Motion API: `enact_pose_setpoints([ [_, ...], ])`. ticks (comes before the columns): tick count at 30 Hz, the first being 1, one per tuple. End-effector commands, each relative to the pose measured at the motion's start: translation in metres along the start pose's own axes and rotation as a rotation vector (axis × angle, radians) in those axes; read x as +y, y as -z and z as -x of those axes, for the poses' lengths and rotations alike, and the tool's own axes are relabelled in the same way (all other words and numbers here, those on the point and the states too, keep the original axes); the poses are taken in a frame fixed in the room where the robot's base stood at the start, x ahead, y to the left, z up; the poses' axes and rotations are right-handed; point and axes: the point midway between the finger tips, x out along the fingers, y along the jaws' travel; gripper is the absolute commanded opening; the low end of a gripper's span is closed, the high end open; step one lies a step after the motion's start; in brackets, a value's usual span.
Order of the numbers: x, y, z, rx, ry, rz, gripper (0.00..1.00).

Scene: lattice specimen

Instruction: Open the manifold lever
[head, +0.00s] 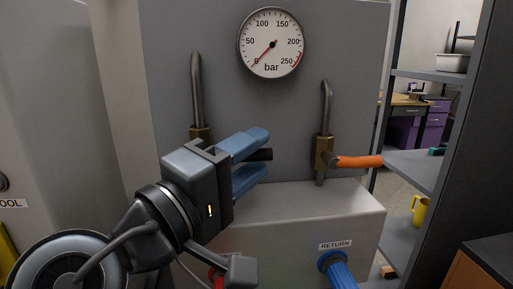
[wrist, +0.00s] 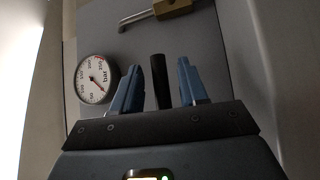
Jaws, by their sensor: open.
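In the head view, a black lever end (head: 262,154) points right from the left valve (head: 200,133), whose brass body is mostly hidden behind my gripper. My gripper (head: 258,158) is open, with one blue finger above the black lever and one below it. In the wrist view the black lever (wrist: 159,80) stands between the two blue fingers (wrist: 160,85), with gaps on both sides. A second brass valve (head: 323,153) on the right has an orange lever (head: 358,161) pointing right. That valve also shows at the top of the wrist view (wrist: 172,8).
A pressure gauge (head: 271,43) above reads near 0 bar. A grey ledge (head: 300,206) juts out below the valves, with a blue hose (head: 338,269) marked RETURN and a partly hidden red fitting (head: 216,277). Shelves (head: 415,160) with a yellow mug (head: 420,209) stand at right.

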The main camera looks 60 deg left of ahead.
Motion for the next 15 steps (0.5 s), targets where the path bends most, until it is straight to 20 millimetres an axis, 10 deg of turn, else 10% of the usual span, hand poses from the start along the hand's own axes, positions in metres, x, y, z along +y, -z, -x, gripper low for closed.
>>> enact_pose_setpoints([
  [15, -0.0006, -0.0001, -0.0140, 0.001, 0.001, -0.001, 0.37],
])
